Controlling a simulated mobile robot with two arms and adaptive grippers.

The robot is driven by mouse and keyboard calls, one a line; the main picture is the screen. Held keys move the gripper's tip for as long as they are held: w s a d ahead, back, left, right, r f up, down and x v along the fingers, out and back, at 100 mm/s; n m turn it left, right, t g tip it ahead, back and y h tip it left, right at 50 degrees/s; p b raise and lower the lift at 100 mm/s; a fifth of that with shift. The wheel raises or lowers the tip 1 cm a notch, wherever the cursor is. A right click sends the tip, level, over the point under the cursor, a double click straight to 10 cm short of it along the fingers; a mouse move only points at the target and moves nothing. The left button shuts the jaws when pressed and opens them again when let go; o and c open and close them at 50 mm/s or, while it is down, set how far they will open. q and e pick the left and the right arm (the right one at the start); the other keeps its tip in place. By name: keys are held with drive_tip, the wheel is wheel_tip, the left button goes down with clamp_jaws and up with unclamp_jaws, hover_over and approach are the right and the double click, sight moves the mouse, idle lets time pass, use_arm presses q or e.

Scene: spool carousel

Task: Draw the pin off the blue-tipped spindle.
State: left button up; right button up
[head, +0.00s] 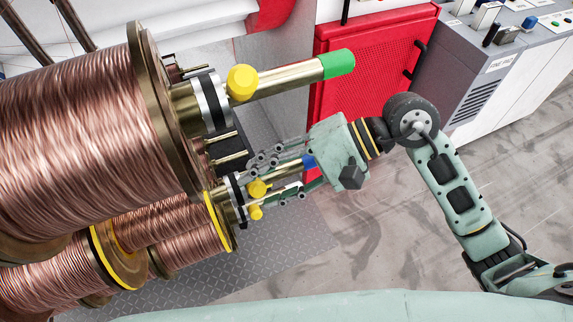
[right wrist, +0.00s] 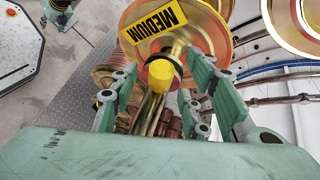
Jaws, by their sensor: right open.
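The blue-tipped spindle (head: 309,161) sticks out to the right from the carousel in the head view, partly hidden by my right gripper. A yellow pin knob (head: 258,188) sits near its inner end, by a black and white collar. My right gripper (head: 270,177) is open, with its fingers reaching left along the spindle on either side of it. In the right wrist view a yellow knob (right wrist: 160,73) shows between the spread fingers, with clear gaps on both sides. The blue tip is not visible there. My left gripper is not in view.
A green-tipped spindle (head: 337,64) with its own yellow knob (head: 242,82) juts out above my gripper. Another yellow knob (head: 255,212) sits just below. Large copper spools (head: 80,120) fill the left. A red cabinet (head: 370,75) and grey console (head: 500,65) stand behind.

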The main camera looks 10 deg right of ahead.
drive_tip(key=shift+a+f, duration=0.15)
drive_tip(key=shift+a, duration=0.05)
clamp_jaws()
drive_tip(key=shift+s+d+r+p, duration=0.1)
drive_tip(key=shift+s+r+p, duration=0.2)
drive_tip(key=shift+r+p, duration=0.15)
drive_tip(key=s+d+r+m+g+p, duration=0.1)
drive_tip(key=s+r+p, duration=0.2)
drive_tip(key=s+r, duration=0.1)
drive_tip(key=shift+d+r+h, duration=0.15)
drive_tip(key=shift+r+h, duration=0.15)
drive_tip(key=shift+r, duration=0.3)
idle(0.5)
